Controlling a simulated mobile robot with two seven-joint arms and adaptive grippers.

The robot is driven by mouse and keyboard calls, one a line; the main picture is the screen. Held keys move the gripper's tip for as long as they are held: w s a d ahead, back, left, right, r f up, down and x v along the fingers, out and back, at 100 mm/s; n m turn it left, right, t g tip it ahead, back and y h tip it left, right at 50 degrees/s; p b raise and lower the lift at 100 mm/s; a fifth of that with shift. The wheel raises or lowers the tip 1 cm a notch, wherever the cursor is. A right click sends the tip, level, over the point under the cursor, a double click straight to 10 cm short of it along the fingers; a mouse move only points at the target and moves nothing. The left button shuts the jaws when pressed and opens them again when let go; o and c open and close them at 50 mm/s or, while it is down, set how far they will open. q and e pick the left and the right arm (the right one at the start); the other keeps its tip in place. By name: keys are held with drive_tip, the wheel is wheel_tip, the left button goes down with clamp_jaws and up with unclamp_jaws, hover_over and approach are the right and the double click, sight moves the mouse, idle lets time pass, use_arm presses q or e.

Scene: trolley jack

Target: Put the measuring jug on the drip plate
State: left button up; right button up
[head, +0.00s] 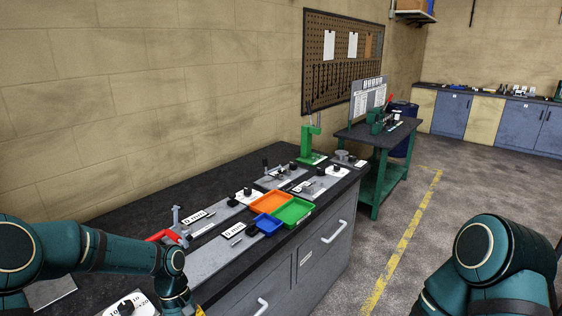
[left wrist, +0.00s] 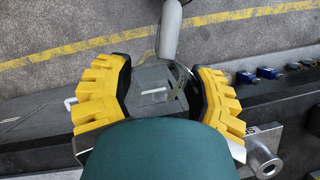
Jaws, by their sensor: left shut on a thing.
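In the head view only a small yellow part of this gripper shows at the bottom edge, and the jug is hidden. I cannot make out the drip plate for certain in either view. My right arm shows at the lower right of the head view, with its gripper out of frame.
A dark workbench (head: 140,205) runs along the wall. It carries orange (head: 269,202), green (head: 292,210) and blue (head: 268,224) trays and a green press (head: 310,140). A green trolley table (head: 375,135) stands beyond. The floor (head: 440,235) at right is clear.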

use_arm(q)
drive_tip(key=s+d+f+m+y+b, duration=0.2)
drive_tip(key=s+d+f+m+b, duration=0.1)
drive_tip(key=f+m+b, duration=0.3)
drive_tip(key=shift+s+d+f, duration=0.15)
drive_tip(key=shift+d+f, duration=0.4)
idle(0.7)
idle(0.4)
